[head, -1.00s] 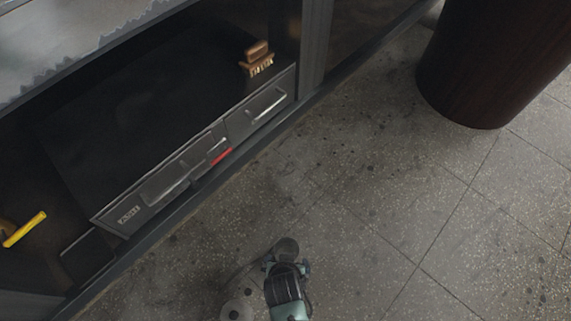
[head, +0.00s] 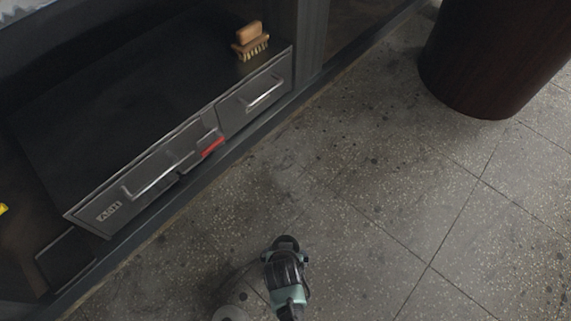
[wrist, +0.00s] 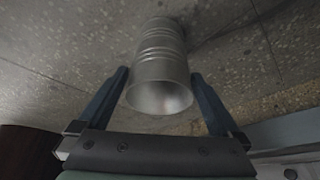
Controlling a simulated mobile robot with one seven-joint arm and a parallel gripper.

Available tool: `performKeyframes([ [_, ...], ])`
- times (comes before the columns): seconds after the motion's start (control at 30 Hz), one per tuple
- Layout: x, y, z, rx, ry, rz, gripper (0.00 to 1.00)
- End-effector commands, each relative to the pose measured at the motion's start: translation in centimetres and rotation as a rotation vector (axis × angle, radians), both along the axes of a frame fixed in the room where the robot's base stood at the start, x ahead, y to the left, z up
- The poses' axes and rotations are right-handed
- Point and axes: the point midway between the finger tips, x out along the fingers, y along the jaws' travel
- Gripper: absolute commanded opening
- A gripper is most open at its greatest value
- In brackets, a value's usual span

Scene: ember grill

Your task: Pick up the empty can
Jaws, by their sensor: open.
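A plain grey metal can (wrist: 160,55) with ribbed sides fills the upper middle of the wrist view. Its open, hollow end faces my gripper. My gripper (wrist: 161,85) is open, with one dark blue finger on each side of the can's near end. A gap shows between the can and the right finger; I cannot tell whether the left finger touches it.
A dark unit with metal drawers (head: 150,175) stands at the left on a low plinth. A wooden brush (head: 252,42) rests on it. A large dark brown round bin (head: 490,60) stands at the upper right. The speckled tile floor (head: 390,210) between them is clear.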

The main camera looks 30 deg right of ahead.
Motion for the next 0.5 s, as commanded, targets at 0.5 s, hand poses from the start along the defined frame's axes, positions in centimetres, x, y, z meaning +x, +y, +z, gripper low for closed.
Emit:
performKeyframes([
  [0.5,0.8,-0.4,-2.3,0.0,0.0,0.0,0.93],
])
